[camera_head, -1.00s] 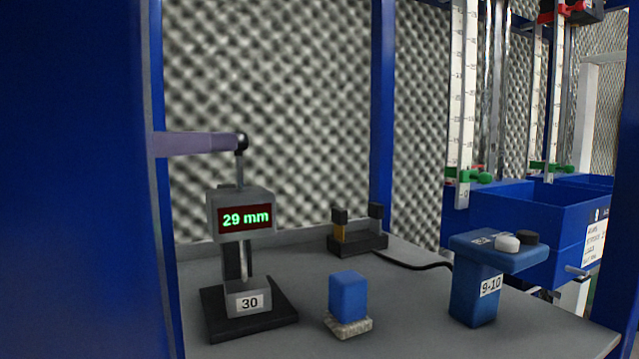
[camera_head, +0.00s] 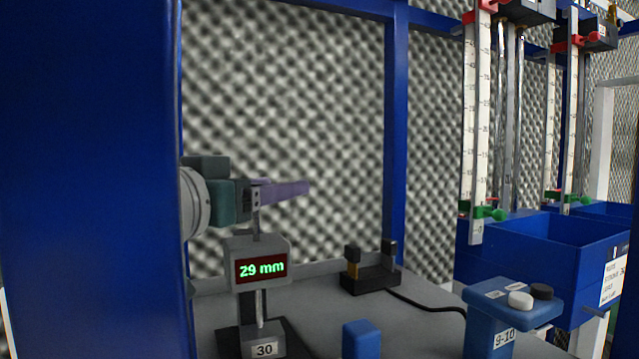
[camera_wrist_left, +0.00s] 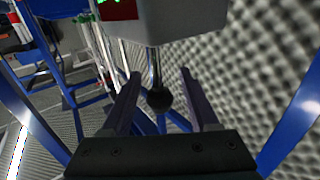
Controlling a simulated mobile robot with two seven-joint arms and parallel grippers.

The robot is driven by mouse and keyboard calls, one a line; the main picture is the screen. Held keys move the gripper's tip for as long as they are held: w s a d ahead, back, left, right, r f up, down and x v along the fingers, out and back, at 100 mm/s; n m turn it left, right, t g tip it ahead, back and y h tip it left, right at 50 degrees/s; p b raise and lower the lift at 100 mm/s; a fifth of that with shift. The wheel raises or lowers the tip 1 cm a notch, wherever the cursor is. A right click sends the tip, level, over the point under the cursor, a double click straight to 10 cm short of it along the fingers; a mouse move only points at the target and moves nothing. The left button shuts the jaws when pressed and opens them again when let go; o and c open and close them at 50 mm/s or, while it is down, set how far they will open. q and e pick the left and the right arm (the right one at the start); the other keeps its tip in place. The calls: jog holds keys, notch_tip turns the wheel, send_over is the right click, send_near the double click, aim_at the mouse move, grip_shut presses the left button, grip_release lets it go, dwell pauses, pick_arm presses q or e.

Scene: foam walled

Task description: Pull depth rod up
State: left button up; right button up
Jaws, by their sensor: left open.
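The depth gauge (camera_head: 258,263) stands on the grey bench with a green "29 mm" reading and a "30" label at its foot. Its thin rod (camera_head: 256,230) rises from the top of the display box. In the head view the rod's upper end is hidden behind my left gripper (camera_head: 303,187), which reaches in from the left above the box. In the left wrist view the rod's black ball knob (camera_wrist_left: 160,98) shows between the two open fingers (camera_wrist_left: 160,75), with a gap visible on each side. My right gripper is not in view.
A blue block (camera_head: 361,340) sits on the bench right of the gauge. A black holder (camera_head: 371,281) with a cable stands behind. A blue "9-10" control post (camera_head: 490,325) is at right. Blue frame posts (camera_head: 397,130) stand at left and behind; blue bins (camera_head: 540,255) lie beyond.

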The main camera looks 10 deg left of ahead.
pick_arm(q)
jog(key=shift+c, duration=0.4)
grip_shut()
dwell(0.9)
